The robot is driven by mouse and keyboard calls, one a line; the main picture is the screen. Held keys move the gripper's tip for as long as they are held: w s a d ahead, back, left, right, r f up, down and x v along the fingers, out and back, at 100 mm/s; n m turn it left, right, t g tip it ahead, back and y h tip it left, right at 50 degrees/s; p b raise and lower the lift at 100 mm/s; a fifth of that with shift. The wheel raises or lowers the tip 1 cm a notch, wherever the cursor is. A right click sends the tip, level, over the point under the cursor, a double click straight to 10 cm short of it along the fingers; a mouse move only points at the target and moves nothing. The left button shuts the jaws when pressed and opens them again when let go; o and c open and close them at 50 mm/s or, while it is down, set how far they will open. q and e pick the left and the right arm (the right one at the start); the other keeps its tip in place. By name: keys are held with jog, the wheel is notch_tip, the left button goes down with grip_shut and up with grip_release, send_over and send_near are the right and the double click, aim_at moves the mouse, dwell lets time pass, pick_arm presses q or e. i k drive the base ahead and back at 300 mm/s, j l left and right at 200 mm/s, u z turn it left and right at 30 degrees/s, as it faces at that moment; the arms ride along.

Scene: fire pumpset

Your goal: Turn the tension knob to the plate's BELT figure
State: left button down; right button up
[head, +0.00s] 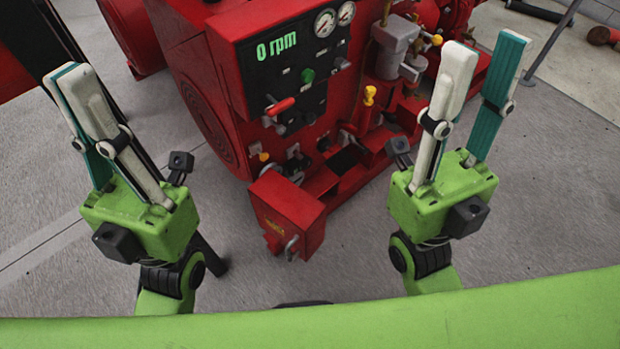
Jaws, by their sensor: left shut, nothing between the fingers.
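The red pumpset panel (248,83) stands ahead, with a lit "0 rpm" readout (277,46) and several controls. I cannot tell which control is the tension knob. A yellow knob (369,95) stands upright right of the panel, and a small orange knob (264,157) sits below it. A red box (288,207) low in front bears a small yellow label (276,228), too small to read; no BELT figure is legible. My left gripper (77,80) is shut and empty, left of the pumpset. My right gripper (482,58) is open and empty, right of it. Both are apart from the machine.
Grey floor (345,262) is clear in front of the red box.

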aim_at(306, 161)
jog(key=k+u, duration=0.2)
jog(key=u, duration=0.3)
jog(key=k+j+u, duration=0.15)
jog(key=u, duration=0.3)
jog(key=l+u, duration=0.15)
jog(key=u, duration=2.05)
jog(key=k+l+u, duration=0.15)
jog(key=k+l, duration=0.25)
jog(key=k+l+u, duration=0.1)
jog(key=k+l, duration=0.25)
jog(key=k, duration=0.25)
jog(key=k+l+u, duration=0.15)
jog(key=k+l, duration=0.15)
jog(key=k, duration=0.2)
jog(key=k+l, duration=0.3)
jog(key=k, duration=0.2)
jog(key=k+l, duration=0.3)
jog(key=k, duration=0.2)
jog(key=k+l, duration=0.3)
jog(key=k, duration=0.2)
